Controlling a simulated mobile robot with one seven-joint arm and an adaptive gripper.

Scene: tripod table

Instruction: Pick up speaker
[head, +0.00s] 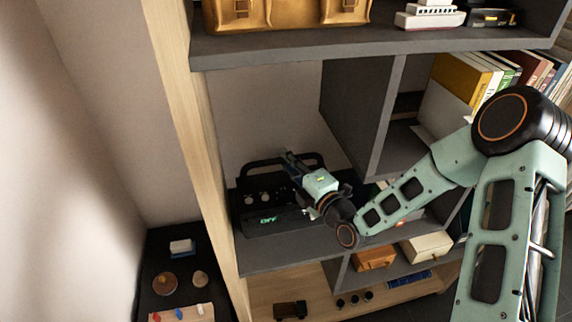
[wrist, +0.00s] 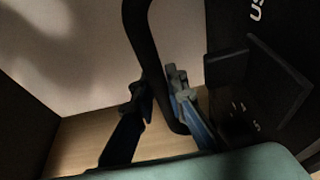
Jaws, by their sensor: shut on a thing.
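The black speaker (head: 262,220) stands in a shelf compartment in the head view, with knobs and a lit "OFF" display on its front. A looped carry handle rises from its top. My gripper (head: 291,161) reaches in from the right and hides part of the speaker's right side. In the wrist view, the dark handle (wrist: 147,45) passes between the two fingers of my gripper (wrist: 163,98), which are shut on it. Part of the speaker's dark body (wrist: 262,95) shows at the right there. I cannot tell whether the speaker is off the shelf.
The grey shelf unit (head: 345,130) has a board above the speaker and a divider to its right. A wooden side panel (head: 192,130) stands at the left. Books (head: 480,75) fill an upper right compartment. Small boxes (head: 374,258) and a toy truck (head: 291,309) sit below.

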